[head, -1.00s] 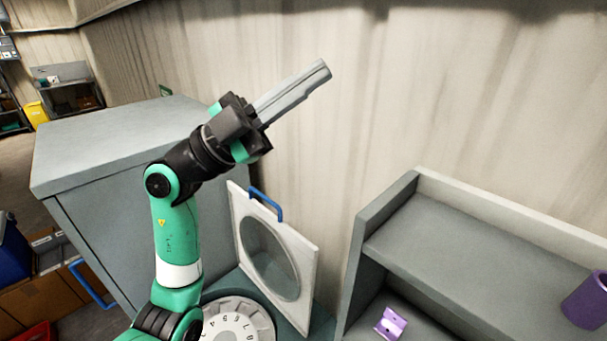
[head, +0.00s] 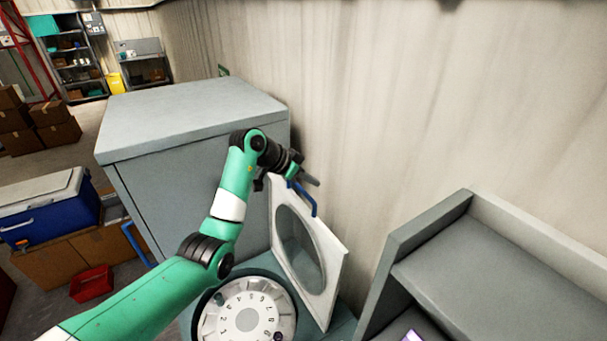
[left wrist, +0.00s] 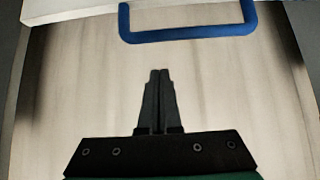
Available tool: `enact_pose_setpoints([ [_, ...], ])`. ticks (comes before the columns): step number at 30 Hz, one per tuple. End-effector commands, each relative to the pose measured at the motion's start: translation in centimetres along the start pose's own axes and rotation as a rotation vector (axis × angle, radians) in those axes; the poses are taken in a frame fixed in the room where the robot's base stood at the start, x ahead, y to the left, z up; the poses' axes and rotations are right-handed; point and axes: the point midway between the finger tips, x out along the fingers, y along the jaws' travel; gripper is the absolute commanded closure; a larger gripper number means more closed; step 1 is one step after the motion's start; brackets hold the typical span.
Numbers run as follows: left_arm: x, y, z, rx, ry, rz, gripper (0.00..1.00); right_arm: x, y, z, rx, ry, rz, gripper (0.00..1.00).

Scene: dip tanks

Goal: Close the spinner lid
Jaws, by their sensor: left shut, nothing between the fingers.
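The spinner lid (head: 329,262) stands open and upright in the head view, a white square panel with a round grey window (head: 301,251). A blue handle (head: 306,200) is on its top edge. The spinner (head: 211,322) is below and to the left of the lid, with a numbered white rotor (head: 264,299) exposed. My left gripper (head: 312,181) is shut and empty, close behind the top of the lid near the handle. In the left wrist view the shut fingers (left wrist: 158,72) point toward the blue handle (left wrist: 190,36), with a gap between them. My right gripper is out of view.
A large grey cabinet (head: 190,120) stands behind my left arm. A grey shelf unit (head: 440,235) is at the right, and the corrugated wall (head: 400,90) is close behind the lid. A blue cooler (head: 45,215) and red bin (head: 91,283) are at the left.

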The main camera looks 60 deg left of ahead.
Motion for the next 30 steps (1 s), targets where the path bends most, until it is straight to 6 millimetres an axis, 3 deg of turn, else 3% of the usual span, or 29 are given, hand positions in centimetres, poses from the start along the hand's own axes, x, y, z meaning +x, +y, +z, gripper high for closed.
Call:
enact_pose_setpoints([
  [8, 4.5, 0.1, -0.1, 0.001, -0.001, 0.002, 1.0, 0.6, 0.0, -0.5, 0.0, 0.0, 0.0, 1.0],
  [19, 2.1, 0.0, 2.8, 0.001, 0.002, -0.001, 1.0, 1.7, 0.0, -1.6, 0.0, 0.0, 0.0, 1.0],
  [30, 2.0, 0.0, 3.0, 0.002, 0.003, 0.0, 1.0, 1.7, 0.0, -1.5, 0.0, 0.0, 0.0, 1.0],
])
